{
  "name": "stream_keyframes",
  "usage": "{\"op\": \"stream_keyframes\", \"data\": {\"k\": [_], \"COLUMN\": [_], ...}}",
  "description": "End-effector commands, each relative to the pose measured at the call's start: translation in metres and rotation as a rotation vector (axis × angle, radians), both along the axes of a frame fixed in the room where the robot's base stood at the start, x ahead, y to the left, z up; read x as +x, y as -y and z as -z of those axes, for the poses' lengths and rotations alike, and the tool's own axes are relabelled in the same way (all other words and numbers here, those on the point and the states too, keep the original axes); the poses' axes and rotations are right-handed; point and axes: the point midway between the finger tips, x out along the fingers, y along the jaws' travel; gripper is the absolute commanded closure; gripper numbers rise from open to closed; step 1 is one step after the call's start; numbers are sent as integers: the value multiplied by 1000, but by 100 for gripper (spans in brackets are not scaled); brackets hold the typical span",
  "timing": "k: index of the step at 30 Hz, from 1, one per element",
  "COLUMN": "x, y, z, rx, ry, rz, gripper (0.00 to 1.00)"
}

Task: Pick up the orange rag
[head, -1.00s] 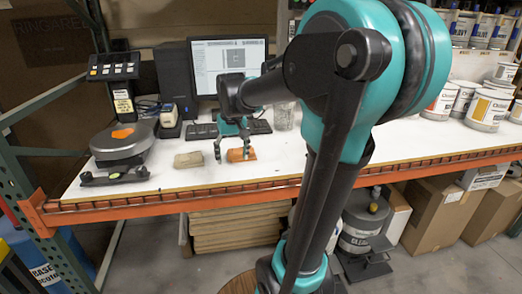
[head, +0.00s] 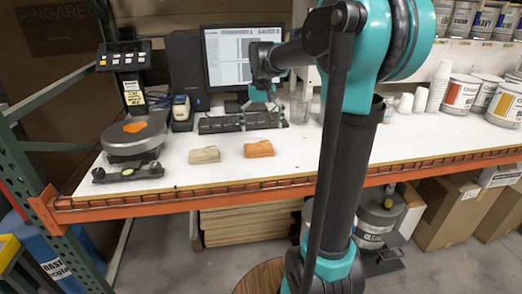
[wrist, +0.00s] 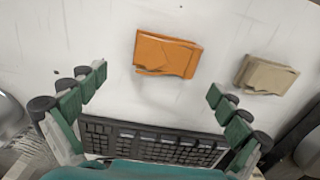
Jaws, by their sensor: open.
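The orange rag (head: 259,148) lies folded on the white table, in front of the keyboard. In the wrist view the orange rag (wrist: 167,55) lies near the top middle, beyond the fingertips and roughly between their lines. My gripper (wrist: 157,83) is open and empty, its two green fingers spread apart and not touching the rag. In the head view my gripper (head: 266,93) is raised in front of the monitor, behind the rag; its fingertips are hard to make out.
A beige rag (head: 204,155) lies left of the orange one. A scale (head: 135,137) with an orange patch stands further left. The keyboard (head: 242,121) and monitor (head: 240,62) are behind. Paint cans (head: 460,93) and cups (head: 438,88) stand at right. The table front is clear.

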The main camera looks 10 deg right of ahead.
Motion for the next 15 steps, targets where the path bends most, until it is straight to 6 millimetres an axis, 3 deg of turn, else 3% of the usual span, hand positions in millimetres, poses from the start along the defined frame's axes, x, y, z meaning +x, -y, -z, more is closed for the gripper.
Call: {"op": "stream_keyframes", "data": {"k": [3, 11, 15], "x": [0, 0, -2], "y": [0, -1, -4], "z": [18, 34, 54], "rx": [0, 0, 0], "ry": [0, 0, 0], "rz": [0, 0, -1], "gripper": [0, 0, 0]}}
